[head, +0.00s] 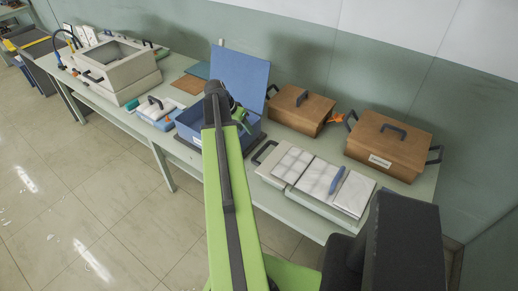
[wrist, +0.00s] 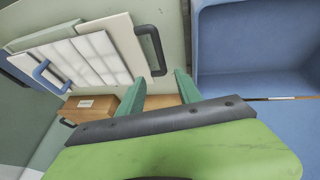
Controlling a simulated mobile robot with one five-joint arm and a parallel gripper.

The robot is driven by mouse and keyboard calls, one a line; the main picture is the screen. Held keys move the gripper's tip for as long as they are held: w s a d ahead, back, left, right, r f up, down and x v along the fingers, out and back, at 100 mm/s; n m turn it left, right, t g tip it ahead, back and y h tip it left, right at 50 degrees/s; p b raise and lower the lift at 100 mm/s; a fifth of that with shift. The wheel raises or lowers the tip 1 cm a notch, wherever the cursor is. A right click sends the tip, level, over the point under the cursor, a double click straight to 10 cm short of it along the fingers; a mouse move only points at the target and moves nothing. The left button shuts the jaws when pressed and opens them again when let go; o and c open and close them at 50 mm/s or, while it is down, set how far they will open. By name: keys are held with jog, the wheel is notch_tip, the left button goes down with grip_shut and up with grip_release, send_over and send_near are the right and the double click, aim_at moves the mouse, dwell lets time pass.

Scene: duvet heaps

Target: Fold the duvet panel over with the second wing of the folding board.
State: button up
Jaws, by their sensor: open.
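The folding board lies on the bench in the head view, with a pale wing (head: 269,166) with a black handle at its left. The white quilted duvet panel (head: 291,164) lies flat on the board. A blue handle (head: 337,180) stands towards the board's right side. In the wrist view the quilted panel (wrist: 88,58), the black-handled wing (wrist: 127,50) and the blue handle (wrist: 48,75) show at upper left. My gripper (wrist: 162,88) is open and empty, its green fingers apart. In the head view it is over the blue bin, left of the board; my arm hides part of it.
The blue bin (head: 187,127) with a raised blue lid (head: 240,78) stands left of the board. Two wooden boxes (head: 301,110) (head: 388,145) with dark handles stand behind the board. A grey case (head: 120,87) is farther left. The floor in front is clear.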

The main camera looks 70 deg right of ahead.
aim_at(260, 150)
jog(key=b+x, duration=1.5)
jog(key=x, duration=0.1)
jog(key=shift+f, duration=0.35)
jog(key=shift+s+d+f+b, duration=0.2)
jog(key=shift+d+f+b, duration=0.05)
jog(key=shift+f+b, duration=0.15)
jog(key=shift+r, duration=0.1)
grip_shut()
jog(key=shift+w, duration=0.1)
